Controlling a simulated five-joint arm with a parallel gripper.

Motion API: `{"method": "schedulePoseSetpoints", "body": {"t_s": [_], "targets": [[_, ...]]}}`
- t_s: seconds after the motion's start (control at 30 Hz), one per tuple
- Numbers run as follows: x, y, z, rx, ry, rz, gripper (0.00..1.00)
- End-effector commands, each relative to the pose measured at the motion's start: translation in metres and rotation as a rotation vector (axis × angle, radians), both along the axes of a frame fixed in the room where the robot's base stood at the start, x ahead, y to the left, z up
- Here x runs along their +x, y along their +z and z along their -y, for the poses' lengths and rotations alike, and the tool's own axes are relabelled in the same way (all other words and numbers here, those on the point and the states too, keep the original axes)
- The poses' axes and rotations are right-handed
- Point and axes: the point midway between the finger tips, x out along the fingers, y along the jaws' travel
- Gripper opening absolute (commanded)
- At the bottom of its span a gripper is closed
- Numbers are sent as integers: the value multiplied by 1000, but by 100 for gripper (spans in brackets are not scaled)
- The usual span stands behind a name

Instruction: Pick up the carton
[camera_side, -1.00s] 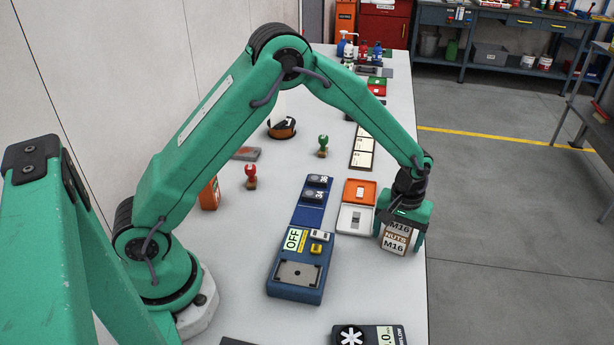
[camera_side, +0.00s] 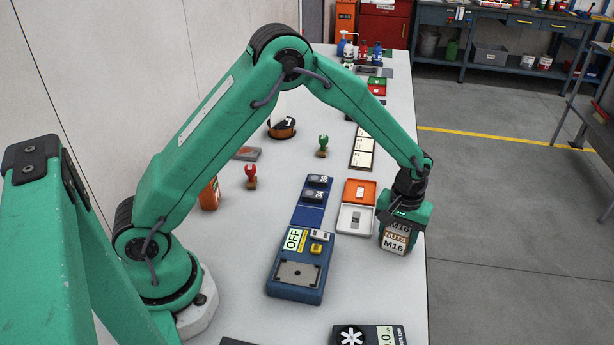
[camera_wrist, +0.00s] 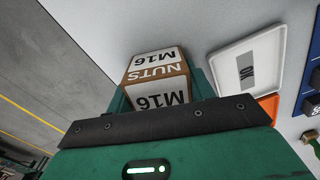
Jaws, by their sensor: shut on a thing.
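The carton (camera_side: 397,238) is a small box with white and brown bands, marked "M16" and "NUTS". It is at the right edge of the bench in the side view. My gripper (camera_side: 402,222) is above it and shut on it, with a green finger at its side. The carton also shows in the wrist view (camera_wrist: 156,78), between the fingers of my gripper (camera_wrist: 160,92). I cannot tell whether its bottom touches the bench.
A white tray (camera_side: 347,220) and an orange tray (camera_side: 368,189) lie just left of the carton. A blue device marked "OFF" (camera_side: 284,288) stands further left. The bench edge (camera_side: 425,290) is close on the right, with open floor beyond.

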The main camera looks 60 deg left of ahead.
Motion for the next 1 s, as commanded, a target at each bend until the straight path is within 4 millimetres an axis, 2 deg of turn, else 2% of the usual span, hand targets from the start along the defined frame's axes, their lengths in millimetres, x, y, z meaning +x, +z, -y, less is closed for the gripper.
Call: {"method": "schedulePoseSetpoints", "body": {"t_s": [0.37,0.6,1.0], "targets": [[1,13,0,-2,0,5,15],[2,44,0,-2,0,7,15],[-48,83,50,-1,-5,4,15]]}}
